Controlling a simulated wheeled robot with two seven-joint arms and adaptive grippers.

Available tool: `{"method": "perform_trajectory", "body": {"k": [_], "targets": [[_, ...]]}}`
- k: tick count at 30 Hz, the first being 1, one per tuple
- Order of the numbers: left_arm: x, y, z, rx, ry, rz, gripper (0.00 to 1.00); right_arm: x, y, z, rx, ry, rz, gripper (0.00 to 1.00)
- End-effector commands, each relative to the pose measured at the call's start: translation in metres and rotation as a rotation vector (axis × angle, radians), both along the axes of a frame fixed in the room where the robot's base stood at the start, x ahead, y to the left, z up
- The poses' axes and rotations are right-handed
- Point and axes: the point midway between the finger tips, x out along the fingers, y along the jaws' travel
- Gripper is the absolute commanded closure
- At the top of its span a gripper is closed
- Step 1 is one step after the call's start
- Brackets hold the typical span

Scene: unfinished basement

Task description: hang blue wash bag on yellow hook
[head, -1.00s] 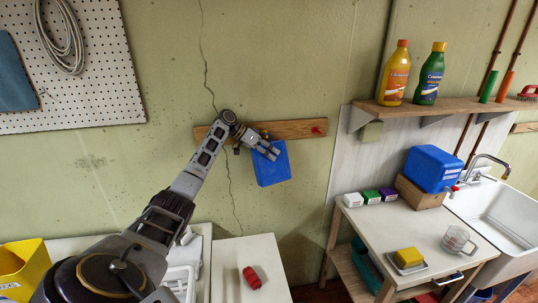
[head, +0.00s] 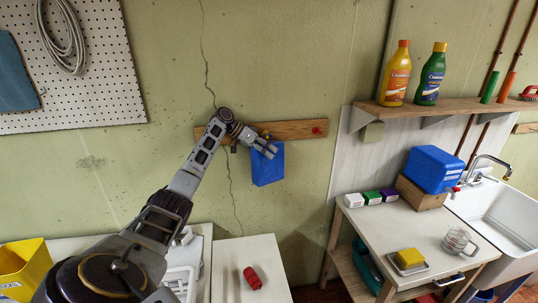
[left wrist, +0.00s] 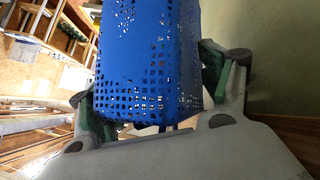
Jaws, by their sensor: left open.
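The blue wash bag (head: 267,168) hangs upright against the wall, just below the wooden hook board (head: 290,130). A small yellowish hook (head: 265,134) shows on the board just above it. The bag's top and any loop are hidden behind my fingers, so I cannot see what bears it. My left gripper (head: 268,149) is open in front of the bag's top. In the left wrist view the perforated blue bag (left wrist: 148,55) stands between the spread fingers (left wrist: 155,85); contact with them is unclear. My right gripper is out of view.
A red hook (head: 317,130) is on the board's right end. A shelf (head: 450,108) with yellow and green bottles is at the right, above a table and sink. A red object (head: 252,278) lies on the white surface below.

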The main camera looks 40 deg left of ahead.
Motion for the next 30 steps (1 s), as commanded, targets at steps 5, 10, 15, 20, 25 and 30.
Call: {"method": "perform_trajectory", "body": {"k": [5,10,15,20,25,30], "targets": [[-0.011,0.016,0.019,0.005,-0.011,0.007,0.19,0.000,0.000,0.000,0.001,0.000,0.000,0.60],[-0.021,0.026,0.032,0.005,-0.013,0.009,0.19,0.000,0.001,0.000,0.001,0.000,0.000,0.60],[-0.028,0.034,0.040,0.006,-0.012,0.010,0.19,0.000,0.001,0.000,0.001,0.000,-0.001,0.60],[-0.031,0.038,0.044,0.006,-0.014,0.012,0.19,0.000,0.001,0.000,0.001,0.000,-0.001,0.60],[-0.031,0.039,0.045,0.006,-0.014,0.013,0.19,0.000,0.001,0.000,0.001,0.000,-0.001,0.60],[-0.031,0.039,0.045,0.006,-0.015,0.014,0.19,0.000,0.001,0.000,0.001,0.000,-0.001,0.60]]}}
